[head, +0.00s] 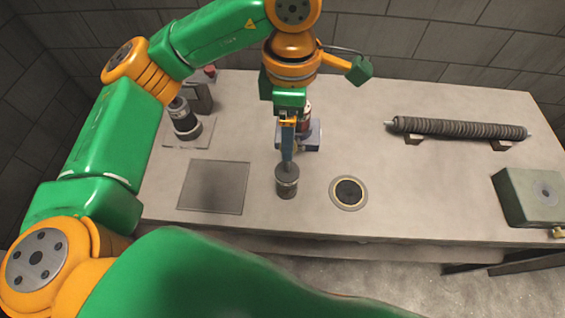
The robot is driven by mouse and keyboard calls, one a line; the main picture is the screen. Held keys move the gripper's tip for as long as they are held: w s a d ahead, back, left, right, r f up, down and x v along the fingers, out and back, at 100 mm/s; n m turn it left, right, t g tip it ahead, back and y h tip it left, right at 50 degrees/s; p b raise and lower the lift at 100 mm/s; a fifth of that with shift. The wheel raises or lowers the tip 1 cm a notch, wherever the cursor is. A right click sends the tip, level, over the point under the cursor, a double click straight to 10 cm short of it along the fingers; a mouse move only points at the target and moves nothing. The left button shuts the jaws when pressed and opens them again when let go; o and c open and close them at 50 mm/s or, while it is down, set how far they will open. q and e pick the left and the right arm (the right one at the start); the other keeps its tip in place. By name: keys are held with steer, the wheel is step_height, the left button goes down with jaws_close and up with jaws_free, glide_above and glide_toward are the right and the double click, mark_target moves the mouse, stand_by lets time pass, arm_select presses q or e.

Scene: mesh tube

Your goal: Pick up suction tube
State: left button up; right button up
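A long dark ribbed tube (458,128), which looks like the suction tube, lies across two small brown supports at the right of the table. My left gripper (288,163) points down near the middle of the table, well left of that tube. Its narrow blue end reaches the top of a short dark grey cylinder (287,186). The fingers are seen edge-on, so I cannot tell whether they grip the cylinder or only touch or overlap it. My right gripper is not in view.
A dark square plate (214,187) lies left of the cylinder, a round ringed opening (348,192) right of it. A green box (530,197) sits far right. Table (425,190) is clear before the tube.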

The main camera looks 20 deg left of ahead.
arm_select(q)
steer(key=shift+w+a+f+b, duration=0.15)
steer(key=shift+f+b, duration=0.25)
steer(key=shift+w+a+f+b, duration=0.1)
steer(key=shift+a+f+b, duration=0.05)
steer(key=shift+f+b, duration=0.55)
steer(key=shift+s+d+f, duration=0.3)
steer(key=shift+f, duration=0.1)
steer(key=p, duration=0.2)
glide_above(287, 181)
steer(key=w, duration=0.2)
steer(key=f, duration=0.3)
steer(key=a+f, duration=0.1)
steer(key=f, duration=0.1)
steer(key=shift+w+f, duration=0.2)
steer(key=shift+f, duration=0.05)
steer(key=shift+d+f, duration=0.1)
steer(key=shift+f, duration=0.2)
steer(key=c, duration=0.4)
jaws_close()
